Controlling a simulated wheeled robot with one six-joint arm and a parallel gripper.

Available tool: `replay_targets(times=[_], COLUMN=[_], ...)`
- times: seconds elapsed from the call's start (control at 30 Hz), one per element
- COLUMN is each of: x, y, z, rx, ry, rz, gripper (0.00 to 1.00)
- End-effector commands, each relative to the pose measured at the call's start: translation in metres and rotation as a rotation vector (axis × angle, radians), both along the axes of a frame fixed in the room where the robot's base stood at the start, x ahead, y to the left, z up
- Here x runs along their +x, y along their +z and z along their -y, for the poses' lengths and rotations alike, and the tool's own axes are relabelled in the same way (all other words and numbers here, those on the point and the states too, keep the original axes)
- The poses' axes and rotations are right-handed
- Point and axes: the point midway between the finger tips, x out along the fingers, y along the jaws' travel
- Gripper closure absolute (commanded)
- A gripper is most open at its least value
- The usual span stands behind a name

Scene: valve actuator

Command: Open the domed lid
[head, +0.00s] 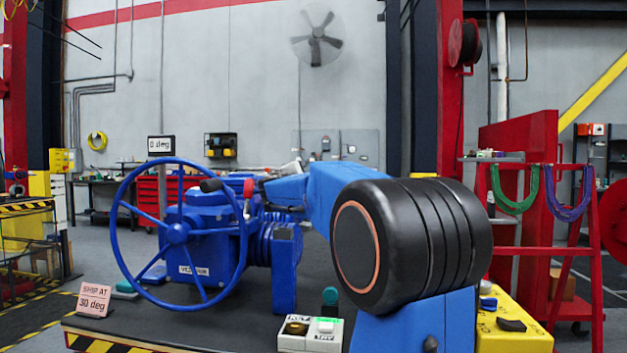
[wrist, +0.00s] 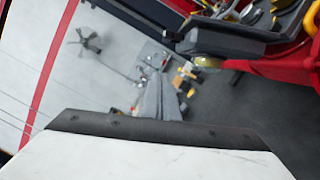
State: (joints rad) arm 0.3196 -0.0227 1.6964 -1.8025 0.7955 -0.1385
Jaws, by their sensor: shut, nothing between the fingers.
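The blue valve actuator (head: 205,235) stands on the dark bench top in the head view, with a large blue handwheel (head: 177,233) on its left. A small lever with a black end (head: 211,185) and a red part (head: 248,188) show at its top. I cannot make out a domed lid for certain; the actuator's top right is partly hidden by my arm. In the wrist view, my gripper's grey fingers (wrist: 163,100) appear shut and empty, pointing towards the far wall and benches. In the head view I cannot pick out the fingers.
A white box with buttons (head: 310,333) and a green-topped knob (head: 330,297) are at the bench's front. A yellow box (head: 512,325) and red rack (head: 540,255) are right.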

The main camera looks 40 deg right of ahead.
Motion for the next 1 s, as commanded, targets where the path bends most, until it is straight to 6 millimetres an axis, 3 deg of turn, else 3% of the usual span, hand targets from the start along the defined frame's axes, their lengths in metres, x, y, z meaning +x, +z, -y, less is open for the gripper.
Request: replay_targets(times=[0.33,0.4,0.67,1.0], x=[0.028,0.015,0.0,-0.002], y=[0.005,0.012,0.019,0.02], z=[0.055,0.06,0.074,0.075], rx=[0.001,0.001,0.0,0.001], ry=[-0.001,-0.003,-0.001,0.001], rz=[0.001,0.003,0.001,0.001], gripper=[1.0,1.0,1.0,1.0])
